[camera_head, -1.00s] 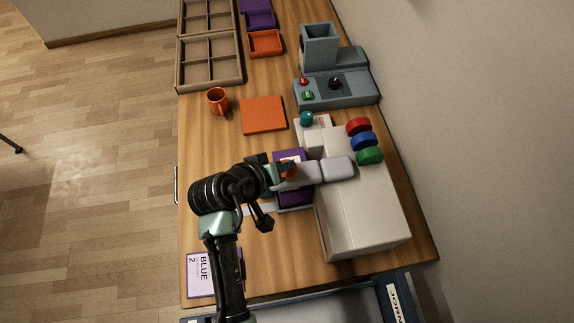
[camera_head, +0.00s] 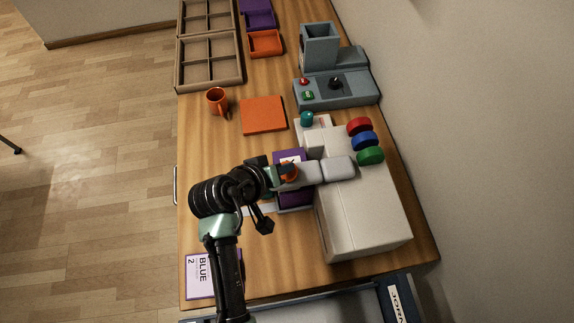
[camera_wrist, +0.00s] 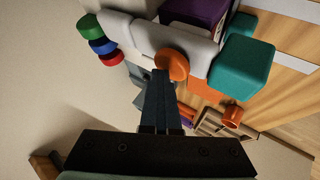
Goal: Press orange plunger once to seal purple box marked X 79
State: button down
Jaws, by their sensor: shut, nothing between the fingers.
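The orange plunger (camera_head: 291,174) is a round knob at the end of the press's grey arm, above the purple box (camera_head: 295,196). It also shows in the wrist view (camera_wrist: 172,64). The purple box sits against the left side of the white press (camera_head: 362,205) and is partly hidden by the arm and my gripper. A white label shows on it, but I cannot read it. My gripper (camera_head: 286,170) is shut and empty, its dark fingertips (camera_wrist: 158,73) at the plunger's edge. I cannot tell whether they touch it.
Red, blue and green discs (camera_head: 364,141) sit on the press. A grey machine (camera_head: 336,88) stands behind it. An orange mug (camera_head: 217,100), orange square (camera_head: 263,115) and tray (camera_head: 208,62) are farther back. A card reading BLUE 2 (camera_head: 201,275) lies at front left.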

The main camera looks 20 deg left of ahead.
jog(key=shift+s+d+f+b, duration=0.1)
jog(key=shift+s+f+b, duration=0.05)
jog(key=shift+f, duration=0.25)
jog(key=shift+s+d+f+b, duration=0.1)
jog(key=shift+f+b, duration=0.05)
jog(key=shift+f, duration=0.2)
dwell(0.3)
jog(key=shift+r, duration=0.1)
jog(key=shift+w+a+r+p, duration=0.15)
jog(key=shift+r+p, duration=1.15)
jog(key=shift+r, duration=0.15)
notch_tip(320, 180, up, 5)
jog(key=p, duration=0.5)
jog(key=shift+r, duration=0.15)
jog(key=shift+w, duration=0.1)
